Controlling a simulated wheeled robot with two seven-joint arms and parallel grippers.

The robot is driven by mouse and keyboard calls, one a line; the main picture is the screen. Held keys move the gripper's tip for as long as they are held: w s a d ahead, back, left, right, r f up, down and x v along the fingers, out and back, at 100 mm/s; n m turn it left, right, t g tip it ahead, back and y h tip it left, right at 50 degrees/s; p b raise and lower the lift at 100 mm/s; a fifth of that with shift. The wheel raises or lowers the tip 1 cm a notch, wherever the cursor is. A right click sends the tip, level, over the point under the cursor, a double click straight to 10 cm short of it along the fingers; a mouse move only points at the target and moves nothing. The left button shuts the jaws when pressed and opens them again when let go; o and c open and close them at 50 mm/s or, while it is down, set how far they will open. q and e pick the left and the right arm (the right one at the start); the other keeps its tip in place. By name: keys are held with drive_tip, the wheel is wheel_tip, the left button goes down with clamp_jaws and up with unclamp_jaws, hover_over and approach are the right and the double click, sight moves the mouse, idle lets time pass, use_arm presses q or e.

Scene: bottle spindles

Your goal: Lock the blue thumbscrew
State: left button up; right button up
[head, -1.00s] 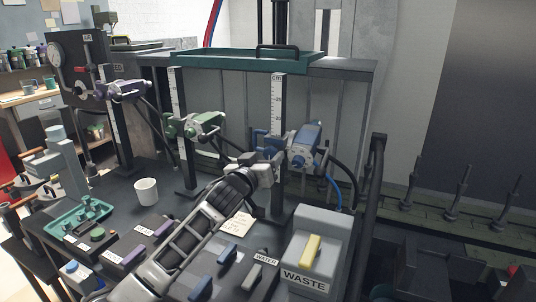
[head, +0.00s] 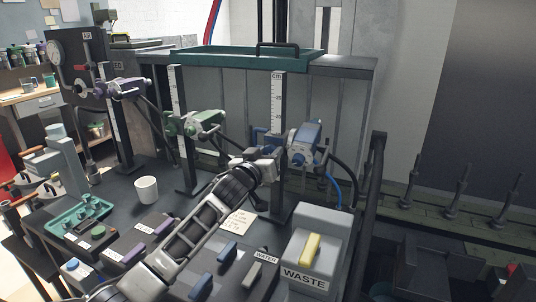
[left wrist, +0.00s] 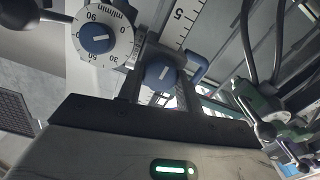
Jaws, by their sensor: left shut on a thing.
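The blue spindle unit (head: 306,136) is clamped on the rightmost ruled post (head: 278,110). My left gripper (head: 276,158) is at the post, just left of the unit, and hides the thumbscrew in the head view. In the left wrist view, the blue thumbscrew (left wrist: 160,77) with a white mark sits between the fingers of my left gripper (left wrist: 160,88), which is shut on it. The mark is slanted. A white numbered dial (left wrist: 121,41) with a blue centre is just left of the thumbscrew. My right gripper is not in view.
A bent blue handle (left wrist: 197,66) is close right of the thumbscrew. The green spindle unit (head: 203,123) and purple unit (head: 122,88) stand on posts to the left. A waste box (head: 322,232), a white cup (head: 146,189) and a paper note (head: 237,222) are on the bench.

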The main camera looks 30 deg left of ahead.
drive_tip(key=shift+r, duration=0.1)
use_arm(q)
drive_tip(key=shift+m+p, duration=0.45)
drive_tip(key=shift+m, duration=1.55)
drive_tip(key=m+p, duration=0.1)
drive_tip(key=m, duration=0.3)
drive_tip(key=shift+m, duration=0.3)
drive_tip(key=m+p, duration=0.1)
drive_tip(key=m, duration=0.2)
drive_tip(key=shift+m, duration=0.3)
drive_tip(key=m, duration=0.5)
drive_tip(key=shift+d, duration=0.1)
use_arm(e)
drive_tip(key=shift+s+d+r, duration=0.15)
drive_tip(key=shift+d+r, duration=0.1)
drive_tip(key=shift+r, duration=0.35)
use_arm(q)
drive_tip(key=shift+m, duration=0.4)
drive_tip(key=o, duration=1)
